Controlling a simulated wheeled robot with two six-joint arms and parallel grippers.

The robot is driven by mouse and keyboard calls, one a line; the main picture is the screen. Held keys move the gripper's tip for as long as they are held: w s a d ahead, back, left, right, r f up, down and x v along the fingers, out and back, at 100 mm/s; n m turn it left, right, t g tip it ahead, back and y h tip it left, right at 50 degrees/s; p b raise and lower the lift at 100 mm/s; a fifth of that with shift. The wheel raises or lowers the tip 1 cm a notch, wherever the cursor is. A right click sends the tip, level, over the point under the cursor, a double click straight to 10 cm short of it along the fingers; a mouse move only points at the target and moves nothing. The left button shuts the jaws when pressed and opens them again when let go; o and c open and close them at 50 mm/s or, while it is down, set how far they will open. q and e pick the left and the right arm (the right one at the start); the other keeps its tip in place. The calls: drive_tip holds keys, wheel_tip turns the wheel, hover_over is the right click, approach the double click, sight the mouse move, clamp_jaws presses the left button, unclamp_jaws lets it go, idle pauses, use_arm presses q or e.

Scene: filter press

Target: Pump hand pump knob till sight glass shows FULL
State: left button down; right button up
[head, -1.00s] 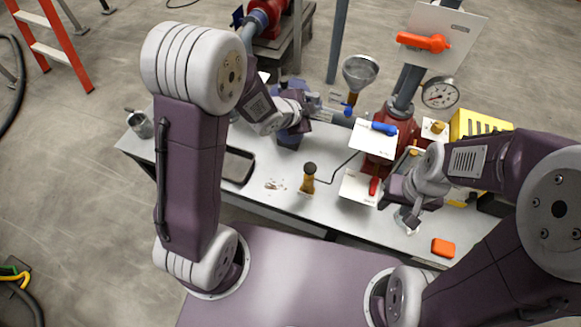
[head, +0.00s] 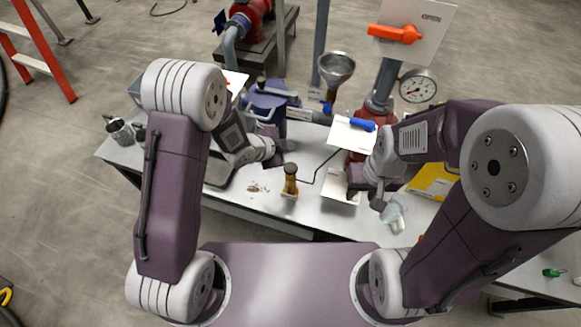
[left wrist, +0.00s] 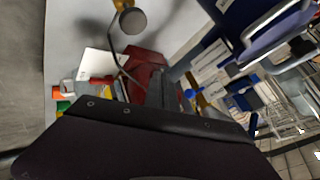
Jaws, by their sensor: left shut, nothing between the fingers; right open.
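The hand pump (head: 290,183), a yellow post with a dark round knob (head: 291,168), stands near the bench's front edge. The knob also shows at the top of the left wrist view (left wrist: 132,19). My left gripper (head: 283,152) is shut and empty, just above and behind the knob in the head view; I see no clear contact. My right gripper (head: 366,194) is open over a white plate (head: 339,184) to the right of the pump. I cannot make out the sight glass or its reading.
The bench (head: 262,208) also carries a funnel (head: 337,69), a pressure gauge (head: 418,86), a blue-handled valve (head: 363,124) and a crumpled pale cloth (head: 394,213). An orange lever (head: 397,34) is on a white panel.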

sight(288, 170)
use_arm(q)
drive_tip(key=shift+f, duration=0.1)
wheel_tip(288, 170, down, 9)
drive_tip(key=b, duration=0.7)
drive_tip(key=shift+b, duration=0.3)
idle(1.3)
drive_tip(key=shift+f+b, duration=0.25)
drive_tip(key=shift+b, duration=0.15)
drive_tip(key=shift+f+b, duration=1.75)
drive_tip(key=shift+f, duration=0.2)
idle(1.4)
idle(0.4)
drive_tip(key=shift+r+p, duration=1.95)
drive_tip(key=shift+r, duration=0.45)
